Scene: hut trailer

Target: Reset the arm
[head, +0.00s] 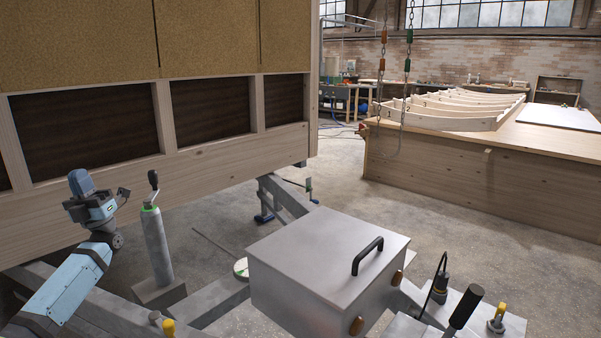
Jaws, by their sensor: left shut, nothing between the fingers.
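My left arm comes in from the lower left. Its left gripper (124,196) is small in the picture, shut and empty, in front of the hut's timber frame (90,190). It is just left of the crank handle of a grey jockey-wheel post (156,243) with a green collar. A small gap shows between gripper and handle. My right gripper is not in view.
A grey metal box (292,262) with a black handle sits on the trailer drawbar. A black-gripped lever (466,306) stands at the lower right. A wooden workbench (480,165) with curved ribs is at the right. Concrete floor (340,195) lies clear between.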

